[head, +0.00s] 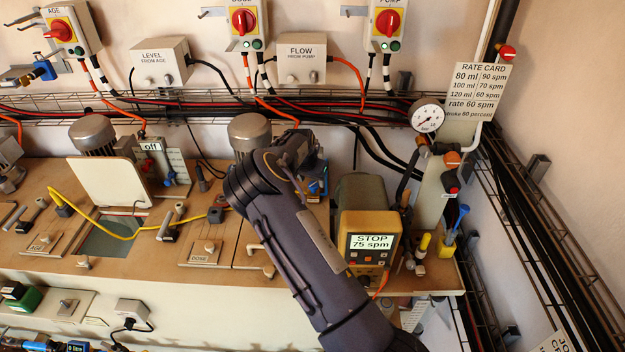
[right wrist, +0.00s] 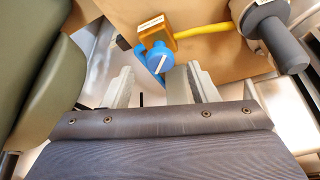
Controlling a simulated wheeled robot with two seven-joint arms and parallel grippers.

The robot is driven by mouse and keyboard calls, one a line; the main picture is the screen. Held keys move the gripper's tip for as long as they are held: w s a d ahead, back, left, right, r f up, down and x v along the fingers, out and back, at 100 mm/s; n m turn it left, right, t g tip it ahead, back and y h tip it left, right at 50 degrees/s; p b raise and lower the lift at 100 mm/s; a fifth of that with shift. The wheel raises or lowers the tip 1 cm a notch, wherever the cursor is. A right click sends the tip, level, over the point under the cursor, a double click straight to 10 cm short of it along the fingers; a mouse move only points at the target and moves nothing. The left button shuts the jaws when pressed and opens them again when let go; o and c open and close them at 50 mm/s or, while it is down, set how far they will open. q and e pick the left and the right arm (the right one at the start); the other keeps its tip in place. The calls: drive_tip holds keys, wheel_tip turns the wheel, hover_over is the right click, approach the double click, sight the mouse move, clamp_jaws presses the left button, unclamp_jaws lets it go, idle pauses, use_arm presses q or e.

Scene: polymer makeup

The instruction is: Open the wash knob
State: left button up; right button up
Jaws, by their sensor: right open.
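A round blue knob (right wrist: 160,61) with a white line across its face shows in the right wrist view. It sits on an orange valve block (right wrist: 155,33) with a small white label, too small to read. In the head view, a patch of blue (head: 318,187) shows beside my right arm, which hides most of that spot. My right gripper (right wrist: 147,76) is open, its two pale fingers reaching toward the knob. The knob lies near the fingertips, closer to the right finger; I cannot tell if they touch. My left gripper is not in view.
A yellow hose (right wrist: 205,32) runs right from the block toward a grey cylinder (right wrist: 282,45). A green rounded housing (right wrist: 30,65) stands close on the left. In the head view, the pump with its STOP display (head: 371,242) stands right of my arm.

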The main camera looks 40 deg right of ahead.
sight(314, 184)
drive_tip(key=shift+x, duration=1.4)
drive_tip(key=c, duration=0.9)
drive_tip(key=shift+f+n+b, duration=0.15)
drive_tip(key=shift+n+b, duration=0.35)
drive_tip(key=shift+b, duration=0.1)
drive_tip(key=shift+c, duration=0.2)
drive_tip(key=n+b, duration=0.2)
drive_tip(key=n+t+y+b, duration=0.1)
drive_tip(key=n+b, duration=0.1)
drive_tip(key=b, duration=0.1)
drive_tip(key=shift+s+d+t+b, duration=0.1)
drive_tip(key=shift+d+t+b, duration=0.1)
drive_tip(key=shift+t+b, duration=0.1)
drive_tip(key=shift+n+y+b, duration=0.5)
drive_tip(key=shift+n+b, duration=0.65)
drive_tip(key=shift+n, duration=0.15)
drive_tip(key=o, duration=0.9)
drive_tip(key=shift+o, duration=0.2)
